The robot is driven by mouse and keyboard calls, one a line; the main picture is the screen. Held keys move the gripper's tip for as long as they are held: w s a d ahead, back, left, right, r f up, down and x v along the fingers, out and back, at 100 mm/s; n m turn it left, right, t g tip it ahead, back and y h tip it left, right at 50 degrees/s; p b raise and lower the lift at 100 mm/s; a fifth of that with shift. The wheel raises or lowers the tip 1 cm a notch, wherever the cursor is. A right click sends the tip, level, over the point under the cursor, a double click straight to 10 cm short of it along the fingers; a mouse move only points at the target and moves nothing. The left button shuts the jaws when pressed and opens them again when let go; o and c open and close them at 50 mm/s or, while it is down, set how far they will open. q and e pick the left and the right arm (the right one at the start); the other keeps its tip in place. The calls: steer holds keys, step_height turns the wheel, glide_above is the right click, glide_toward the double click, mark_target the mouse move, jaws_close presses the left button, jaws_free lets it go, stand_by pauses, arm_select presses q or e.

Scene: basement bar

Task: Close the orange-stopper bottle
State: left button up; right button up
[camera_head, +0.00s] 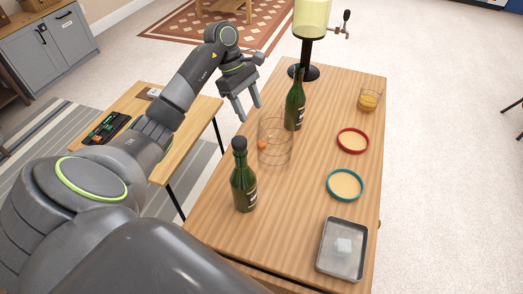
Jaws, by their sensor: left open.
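A small orange piece (262,145), which looks like the stopper, shows at the left edge of a clear ribbed glass container (277,155) on the wooden table. I cannot tell if it is inside or beside it. A green bottle (243,190) with a dark top stands upright at the near left. A second green bottle (295,108) stands upright behind the container; its mouth is too small to read. My left gripper (250,113) is open and empty, fingers pointing down, left of the second bottle and near the table's left edge. My right gripper is not in view.
The table (293,220) also holds a teal-rimmed round dish (345,185), a red-rimmed one (352,141), a grey tray (330,264) with a white cube, a glass (370,98) and a dispenser (304,50). A side table (190,130) stands left. The table's front middle is clear.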

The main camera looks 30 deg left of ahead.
arm_select(q)
steer(key=x, duration=0.4)
steer(key=shift+b, duration=0.4)
steer(key=shift+d+f, duration=0.2)
steer(key=shift+f, duration=0.3)
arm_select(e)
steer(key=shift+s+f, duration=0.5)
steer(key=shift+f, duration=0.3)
arm_select(q)
steer(key=shift+f, duration=0.1)
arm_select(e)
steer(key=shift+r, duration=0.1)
arm_select(q)
steer(key=shift+s+d+f+p, duration=0.15)
steer(key=shift+f+p, duration=0.15)
steer(key=shift+p, duration=0.15)
steer(key=x, duration=0.1)
steer(key=p+x, duration=0.1)
steer(key=x, duration=0.1)
steer(key=shift+s+d+f, duration=0.1)
steer(key=shift+s+f, duration=0.15)
steer(key=shift+s, duration=0.05)
steer(key=shift+d+f, duration=0.15)
steer(key=shift+f, duration=0.3)
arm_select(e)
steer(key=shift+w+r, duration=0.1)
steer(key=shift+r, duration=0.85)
